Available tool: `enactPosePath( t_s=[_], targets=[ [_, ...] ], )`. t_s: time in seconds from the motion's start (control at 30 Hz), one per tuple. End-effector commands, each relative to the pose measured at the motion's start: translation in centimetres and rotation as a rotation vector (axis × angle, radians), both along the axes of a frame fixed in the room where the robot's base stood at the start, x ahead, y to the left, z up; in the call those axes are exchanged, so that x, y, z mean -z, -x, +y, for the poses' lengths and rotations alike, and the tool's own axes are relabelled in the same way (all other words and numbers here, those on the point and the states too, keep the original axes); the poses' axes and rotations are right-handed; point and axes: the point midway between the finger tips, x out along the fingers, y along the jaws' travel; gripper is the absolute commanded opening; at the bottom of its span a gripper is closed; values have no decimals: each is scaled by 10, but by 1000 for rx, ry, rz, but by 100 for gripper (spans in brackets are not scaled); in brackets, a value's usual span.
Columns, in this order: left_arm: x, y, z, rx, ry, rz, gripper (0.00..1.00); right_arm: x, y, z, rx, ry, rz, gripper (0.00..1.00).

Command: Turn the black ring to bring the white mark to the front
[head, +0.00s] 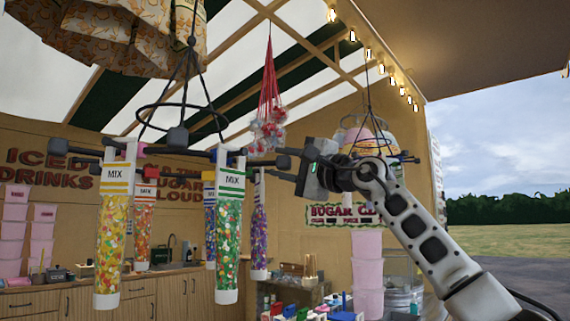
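A black ring (139,122) hangs on dark cords at the upper left, with a dark hub block (177,138) below it. Dark bars with knobbed ends (58,146) spread out under it. Several tubes of sweets hang there, among them a yellow-filled tube (112,240) and a green-filled tube (229,240) in front. I cannot make out a separate white mark on the ring; the tube holders are white. My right gripper (280,164) points left, fingers apart, close to the right end of the bars. I cannot tell whether it touches them. My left gripper is out of view.
Red-and-white sweets (268,130) hang in a bundle behind my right gripper. A patterned cloth hanging (100,35) is at the upper left. Pink tubs (367,275) stand below my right arm. A wooden counter (140,295) runs along the back wall.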

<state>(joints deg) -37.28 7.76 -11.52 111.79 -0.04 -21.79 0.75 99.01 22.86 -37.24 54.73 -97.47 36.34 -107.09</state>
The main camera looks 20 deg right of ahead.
Motion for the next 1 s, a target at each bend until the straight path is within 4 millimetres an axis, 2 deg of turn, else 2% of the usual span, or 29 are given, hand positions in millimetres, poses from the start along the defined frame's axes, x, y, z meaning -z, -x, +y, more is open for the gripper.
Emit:
enactPosePath(
  t_s=[0.03,0.07,0.4,0.57,1.0],
  targets=[
    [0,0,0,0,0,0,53,1,-1,0,1,0,2,48],
    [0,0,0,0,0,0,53,1,-1,0,1,0,2,53],
    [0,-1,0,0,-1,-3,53,0,0,0,0,-1,1,53],
    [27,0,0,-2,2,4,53,12,18,-14,2,-1,-3,53],
    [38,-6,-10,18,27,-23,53,25,66,-49,1,-1,-3,53]
  ],
)
